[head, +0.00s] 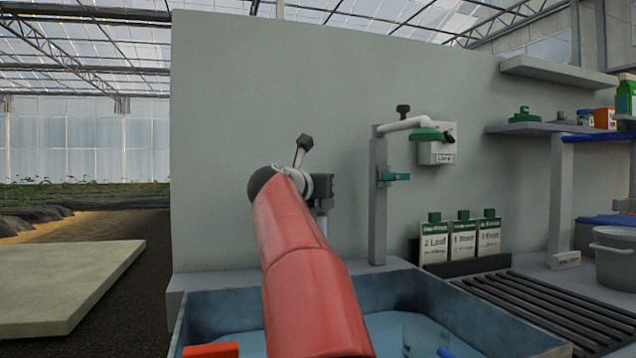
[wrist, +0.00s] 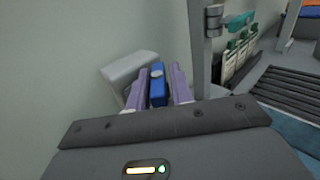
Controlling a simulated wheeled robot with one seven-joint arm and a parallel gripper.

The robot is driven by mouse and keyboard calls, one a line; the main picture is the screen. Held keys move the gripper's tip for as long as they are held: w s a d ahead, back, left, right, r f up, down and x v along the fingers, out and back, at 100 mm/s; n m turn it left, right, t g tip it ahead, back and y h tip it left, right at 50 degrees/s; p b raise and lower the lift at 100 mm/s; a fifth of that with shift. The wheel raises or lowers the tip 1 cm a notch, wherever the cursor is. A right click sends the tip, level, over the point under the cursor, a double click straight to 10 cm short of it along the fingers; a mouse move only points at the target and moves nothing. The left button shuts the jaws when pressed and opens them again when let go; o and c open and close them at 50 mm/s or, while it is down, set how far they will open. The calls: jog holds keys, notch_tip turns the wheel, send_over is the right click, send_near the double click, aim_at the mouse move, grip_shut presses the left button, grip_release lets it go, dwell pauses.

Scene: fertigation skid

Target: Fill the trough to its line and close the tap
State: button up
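The trough (head: 222,294) is a blue basin at the bottom of the head view, with pale water in it; I cannot make out its line. A blue tap handle (wrist: 157,86) with a round pale screw shows in the wrist view, in front of a pale grey block (wrist: 128,68). My gripper (wrist: 160,80) has its two purple fingers on either side of this handle, with narrow gaps seeming to show beside it. I cannot tell whether they touch it. In the head view my red arm hides the fingers and the handle.
A grey post (head: 378,205) with a green lever (head: 394,176) and white spout stands right of my arm. A grey pot (head: 614,262) is far right. A pale wall (head: 225,130) closes off the back.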

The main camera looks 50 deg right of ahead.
jog(key=shift+c, duration=0.4)
grip_shut()
jog(key=shift+w+m+g, duration=0.1)
jog(key=shift+m+g, duration=0.2)
jog(key=shift+g, duration=0.2)
jog(key=m+g+h+p, duration=0.1)
jog(key=m+g+p, duration=0.2)
jog(key=g, duration=0.1)
jog(key=shift+r+g, duration=0.15)
jog(key=shift+g, duration=0.15)
jog(key=shift+m+g+p, duration=1)
jog(key=shift+m+g, duration=0.2)
jog(key=shift+g, duration=0.7)
jog(key=shift+o, duration=0.4)
grip_release()
